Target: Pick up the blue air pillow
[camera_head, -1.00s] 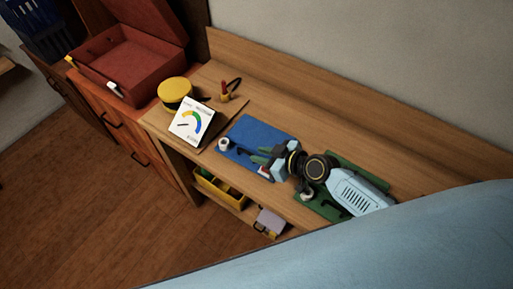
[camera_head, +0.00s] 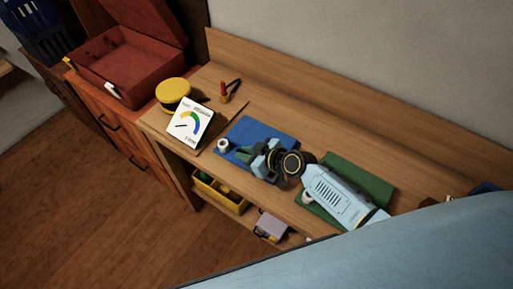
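A flat blue piece (camera_head: 256,128) lies on the wooden bench. It is the largest blue item there, but I cannot tell if it is the air pillow or a mat. My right gripper (camera_head: 246,156) reaches in from the right, with its fingers over this blue piece. The fingers and wrist hide its lower right part. The fingers are too small and dark to tell whether they are apart, touching it, or holding anything. My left gripper is not in view.
On the bench are a white roll (camera_head: 223,145), a white gauge card (camera_head: 190,122), a yellow round container (camera_head: 173,94) and a green mat (camera_head: 362,178). A yellow bin (camera_head: 221,195) sits on the shelf below. A red open case (camera_head: 120,70) stands left.

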